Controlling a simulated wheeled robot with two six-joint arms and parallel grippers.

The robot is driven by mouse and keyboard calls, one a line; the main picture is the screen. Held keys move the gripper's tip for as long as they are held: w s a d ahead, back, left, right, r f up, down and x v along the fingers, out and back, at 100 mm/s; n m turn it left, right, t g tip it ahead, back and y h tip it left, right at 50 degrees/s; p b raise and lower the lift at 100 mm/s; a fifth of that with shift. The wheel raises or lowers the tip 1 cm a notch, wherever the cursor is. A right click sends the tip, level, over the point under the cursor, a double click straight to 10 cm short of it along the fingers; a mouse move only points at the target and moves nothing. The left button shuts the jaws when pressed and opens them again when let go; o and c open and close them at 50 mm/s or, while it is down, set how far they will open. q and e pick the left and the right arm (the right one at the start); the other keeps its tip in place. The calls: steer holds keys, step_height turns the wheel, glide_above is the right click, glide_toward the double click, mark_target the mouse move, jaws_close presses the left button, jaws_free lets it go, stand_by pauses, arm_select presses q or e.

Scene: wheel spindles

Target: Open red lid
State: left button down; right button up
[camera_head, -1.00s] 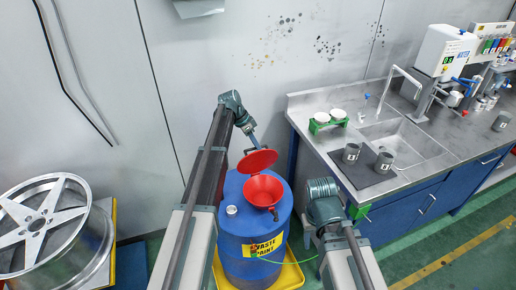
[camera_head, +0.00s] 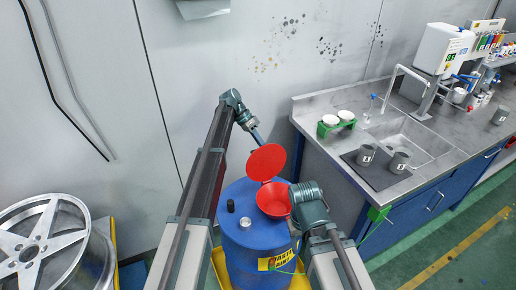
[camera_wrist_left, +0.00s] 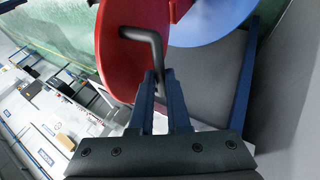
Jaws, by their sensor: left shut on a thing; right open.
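The round red lid (camera_head: 266,161) stands raised and steeply tilted behind the red funnel (camera_head: 273,199), leaving the funnel's mouth uncovered. The funnel sits on top of the blue waste paint barrel (camera_head: 243,258). My left gripper (camera_head: 260,140) is at the lid's upper edge. In the left wrist view my left gripper (camera_wrist_left: 160,80) is shut on the dark bent handle (camera_wrist_left: 150,38) of the red lid (camera_wrist_left: 118,75). My right gripper (camera_head: 296,238) is open beside the barrel's right side, low and partly hidden by its own arm, which overlaps the funnel's right edge.
A silver cap (camera_head: 245,222) and a black cap (camera_head: 230,205) are on the barrel top. A steel sink counter (camera_head: 330,105) with grey cups (camera_head: 399,162) stands at right. A metal wheel (camera_head: 42,235) is at left. The wall is close behind the barrel.

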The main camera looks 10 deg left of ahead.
arm_select(q)
steer(key=shift+w+a+f+g+h+b, duration=0.25)
steer(key=shift+w+f+g+h+b, duration=0.05)
steer(key=shift+w+b, duration=0.1)
steer(key=c, duration=0.9)
jaws_free()
steer(key=shift+r, duration=0.1)
steer(key=p+v, duration=1)
steer(key=v, duration=0.4)
steer(key=shift+p, duration=0.35)
